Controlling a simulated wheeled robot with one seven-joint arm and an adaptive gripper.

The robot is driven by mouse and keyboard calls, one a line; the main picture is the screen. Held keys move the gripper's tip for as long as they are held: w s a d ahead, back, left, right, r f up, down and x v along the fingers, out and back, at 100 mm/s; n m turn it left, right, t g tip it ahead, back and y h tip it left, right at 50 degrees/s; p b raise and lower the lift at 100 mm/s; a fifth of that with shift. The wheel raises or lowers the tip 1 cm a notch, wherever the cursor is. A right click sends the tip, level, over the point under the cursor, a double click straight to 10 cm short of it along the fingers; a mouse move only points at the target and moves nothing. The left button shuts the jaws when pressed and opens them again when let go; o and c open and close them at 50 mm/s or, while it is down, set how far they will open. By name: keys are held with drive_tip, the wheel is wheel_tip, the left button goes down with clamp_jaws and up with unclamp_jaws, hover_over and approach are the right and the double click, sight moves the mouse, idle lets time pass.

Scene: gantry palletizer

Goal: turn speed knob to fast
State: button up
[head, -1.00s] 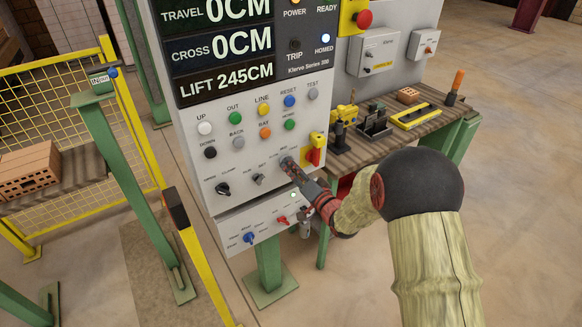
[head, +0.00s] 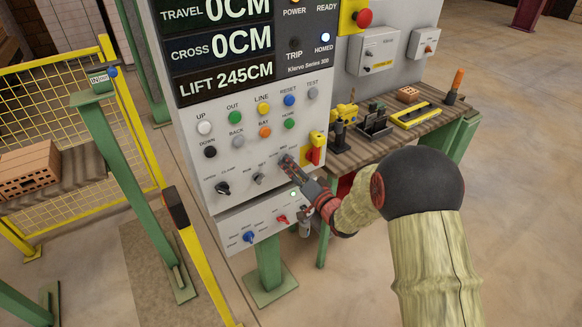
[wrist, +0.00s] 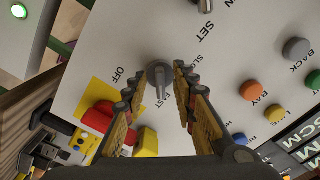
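The speed knob (wrist: 159,76) is a grey knob with a raised bar, between the labels SLOW and FAST on the light panel. In the wrist view its bar points downward in the picture, near the word FAST. My gripper (wrist: 161,82) is open, with one finger on each side of the knob. A gap shows between each finger and the knob, so it is not gripped. In the head view my gripper (head: 290,163) is at the panel's lower right and hides most of the knob.
A red and yellow OFF switch (head: 314,148) sits close to the right of my gripper. Another grey knob (head: 258,179), labelled SET, is to the left. A lower box with a blue knob (head: 249,237) and a red knob (head: 282,220) is below. A workbench (head: 390,140) stands at right.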

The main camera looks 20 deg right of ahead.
drive_tip(key=v, duration=1.2)
